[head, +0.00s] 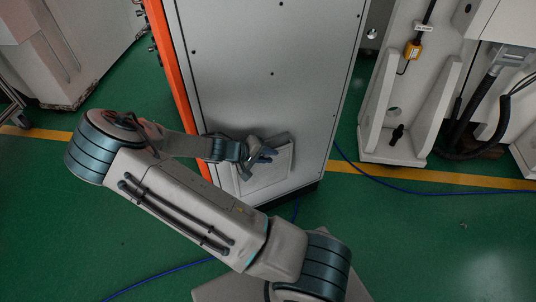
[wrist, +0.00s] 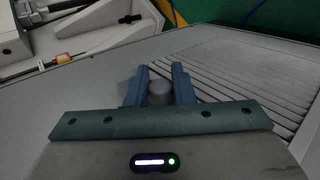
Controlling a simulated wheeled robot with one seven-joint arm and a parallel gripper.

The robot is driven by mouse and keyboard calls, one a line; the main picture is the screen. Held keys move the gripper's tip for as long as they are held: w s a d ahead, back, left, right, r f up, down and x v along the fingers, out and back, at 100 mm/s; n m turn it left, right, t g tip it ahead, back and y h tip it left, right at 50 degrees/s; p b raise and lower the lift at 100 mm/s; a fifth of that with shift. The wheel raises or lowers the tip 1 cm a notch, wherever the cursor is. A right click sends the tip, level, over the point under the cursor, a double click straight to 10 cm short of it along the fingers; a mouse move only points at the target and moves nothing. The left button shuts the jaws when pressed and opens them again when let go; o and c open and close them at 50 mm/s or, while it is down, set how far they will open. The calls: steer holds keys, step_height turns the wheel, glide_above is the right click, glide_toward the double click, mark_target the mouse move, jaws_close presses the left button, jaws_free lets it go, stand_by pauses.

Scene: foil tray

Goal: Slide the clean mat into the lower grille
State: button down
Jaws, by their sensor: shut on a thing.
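The lower grille (head: 268,178) is a light grey panel low on the face of the tall grey cabinet (head: 270,75). In the wrist view its slats (wrist: 253,75) run off to the right of my fingers. My gripper (head: 267,155) is at the upper part of this panel, and its blue fingers (wrist: 160,84) show in the wrist view. They are shut on a round grey knob (wrist: 160,93) that sits between them. My wrist and fingers hide part of the panel in the head view. I cannot make out the clean mat in either view.
The cabinet has an orange left edge (head: 174,80). A white machine frame (head: 405,90) with cables stands to the right. A blue cable (head: 400,188) lies on the green floor (head: 430,230). Open floor lies in front of the cabinet at right.

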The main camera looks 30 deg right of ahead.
stand_by(0.4)
steer(key=c, duration=1.2)
jaws_free()
steer(key=shift+o, duration=0.2)
steer(key=shift+a, duration=0.1)
steer(key=p+v, duration=0.3)
steer(key=v, duration=1)
steer(key=shift+a+r, duration=0.25)
